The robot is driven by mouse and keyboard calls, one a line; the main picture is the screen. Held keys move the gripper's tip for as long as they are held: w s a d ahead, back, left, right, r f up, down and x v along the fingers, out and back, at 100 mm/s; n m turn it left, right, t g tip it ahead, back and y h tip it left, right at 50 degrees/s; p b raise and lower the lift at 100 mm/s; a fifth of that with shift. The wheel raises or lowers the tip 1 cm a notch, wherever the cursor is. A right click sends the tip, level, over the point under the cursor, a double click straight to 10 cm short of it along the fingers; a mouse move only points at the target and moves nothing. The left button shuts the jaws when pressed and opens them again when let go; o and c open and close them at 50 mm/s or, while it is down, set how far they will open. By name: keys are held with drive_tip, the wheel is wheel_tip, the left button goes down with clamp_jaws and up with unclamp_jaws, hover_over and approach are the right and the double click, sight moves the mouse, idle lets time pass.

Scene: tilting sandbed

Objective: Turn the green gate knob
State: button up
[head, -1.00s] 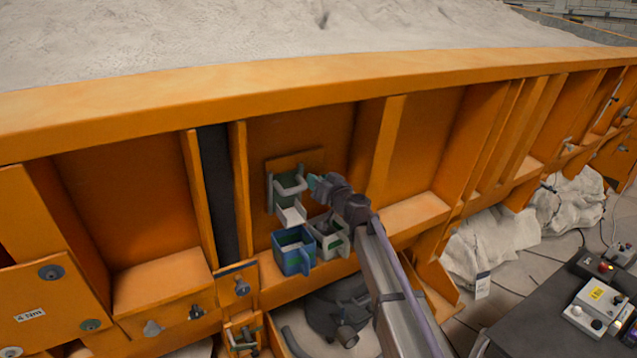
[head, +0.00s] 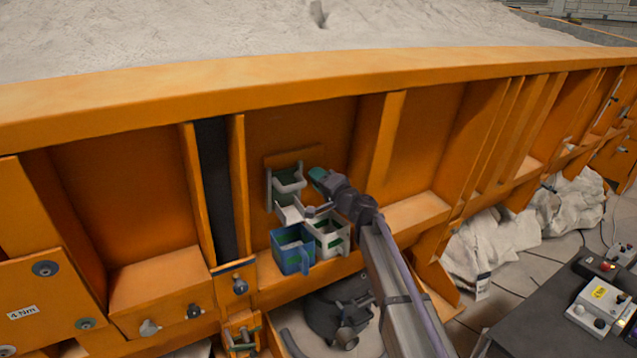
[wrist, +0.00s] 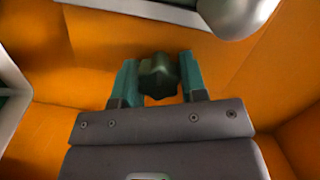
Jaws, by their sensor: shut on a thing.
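In the wrist view a dark green lobed knob (wrist: 158,76) sits between the two teal fingers of my gripper (wrist: 157,68), which is shut on it. The orange panel lies behind the knob. In the head view my gripper (head: 318,178) reaches the orange side wall just right of a grey metal gate fitting (head: 290,181). The knob cannot be made out there, as the fingers and wrist cover that spot.
Below the fitting are a white chute (head: 291,214), a blue bin (head: 292,262) and a grey-white bin (head: 332,240). Orange ribs (head: 378,140) flank the panel. A pale rounded part (wrist: 236,15) is close above the fingers in the wrist view. A dark table (head: 560,315) stands at the lower right.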

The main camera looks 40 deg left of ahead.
drive_tip(key=m+b, duration=0.1)
drive_tip(key=m, duration=0.3)
drive_tip(key=shift+f+y, duration=0.2)
drive_tip(key=shift+y, duration=0.2)
drive_tip(key=m+b, duration=0.1)
drive_tip(key=m, duration=0.3)
drive_tip(key=shift+y, duration=0.3)
drive_tip(key=m+b, duration=0.1)
drive_tip(key=m, duration=0.4)
drive_tip(key=shift+f+t+y, duration=0.1)
drive_tip(key=shift+t+y, duration=0.3)
drive_tip(key=shift+a+m+t+b, duration=0.1)
drive_tip(key=shift+m+t+b, duration=0.45)
drive_tip(key=shift+m, duration=1.75)
drive_tip(key=shift+t, duration=0.25)
drive_tip(key=o, duration=0.9)
drive_tip(key=shift+o, duration=0.2)
drive_tip(key=shift+s, duration=0.1)
